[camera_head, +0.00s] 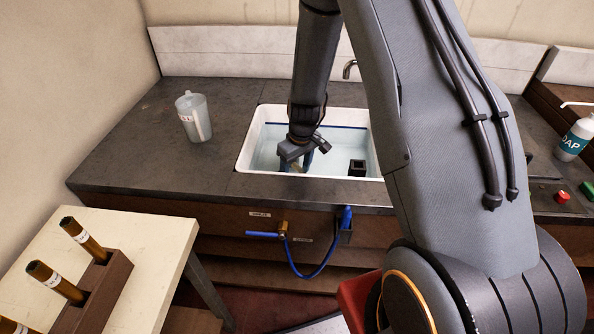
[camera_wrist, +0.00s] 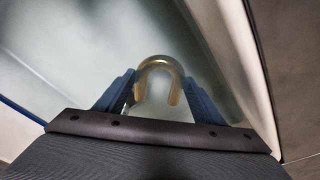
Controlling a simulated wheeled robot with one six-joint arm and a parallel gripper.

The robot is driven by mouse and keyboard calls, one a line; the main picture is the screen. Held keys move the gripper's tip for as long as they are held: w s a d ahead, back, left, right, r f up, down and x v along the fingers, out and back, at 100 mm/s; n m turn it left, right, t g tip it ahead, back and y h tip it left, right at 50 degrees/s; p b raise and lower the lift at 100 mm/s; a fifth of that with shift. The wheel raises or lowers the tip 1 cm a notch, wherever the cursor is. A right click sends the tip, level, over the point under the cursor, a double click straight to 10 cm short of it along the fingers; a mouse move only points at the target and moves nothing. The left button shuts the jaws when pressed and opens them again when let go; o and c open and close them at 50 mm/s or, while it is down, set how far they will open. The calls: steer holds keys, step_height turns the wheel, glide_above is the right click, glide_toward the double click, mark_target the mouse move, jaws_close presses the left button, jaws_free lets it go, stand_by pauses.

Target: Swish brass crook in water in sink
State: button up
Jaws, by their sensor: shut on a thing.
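The brass crook (camera_wrist: 157,66) is a U-shaped tube between the blue fingers of my gripper (camera_wrist: 158,88) in the wrist view. Its bend points away from the wrist and its legs run back toward the gripper. My gripper is shut on it. In the head view my gripper (camera_head: 297,160) reaches down into the white sink (camera_head: 248,147), near its front edge left of centre. The sink holds pale, clear water (camera_head: 338,150). In the head view the crook is mostly hidden by the gripper.
A small black square block (camera_head: 357,167) sits in the sink, right of my gripper. A clear jug (camera_head: 193,117) stands on the dark counter (camera_head: 130,150) to the left. A faucet (camera_head: 348,68) is behind the sink. A soap bottle (camera_head: 575,139) stands at the right.

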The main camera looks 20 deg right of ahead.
steer(key=shift+d, duration=0.15)
steer(key=shift+s+d+b, duration=0.3)
steer(key=shift+d, duration=0.35)
steer(key=shift+s+d+b, duration=0.25)
steer(key=shift+s+d, duration=0.05)
steer(key=shift+d, duration=0.3)
steer(key=shift+a, duration=0.15)
steer(key=shift+w+a+p, duration=0.2)
steer(key=shift+w+a, duration=0.1)
steer(key=shift+a, duration=0.35)
steer(key=shift+w+a+p, duration=0.2)
steer(key=shift+w+a, duration=0.1)
steer(key=shift+a, duration=0.3)
step_height(320, 180, up, 22)
steer(key=p, duration=0.7)
stand_by(0.5)
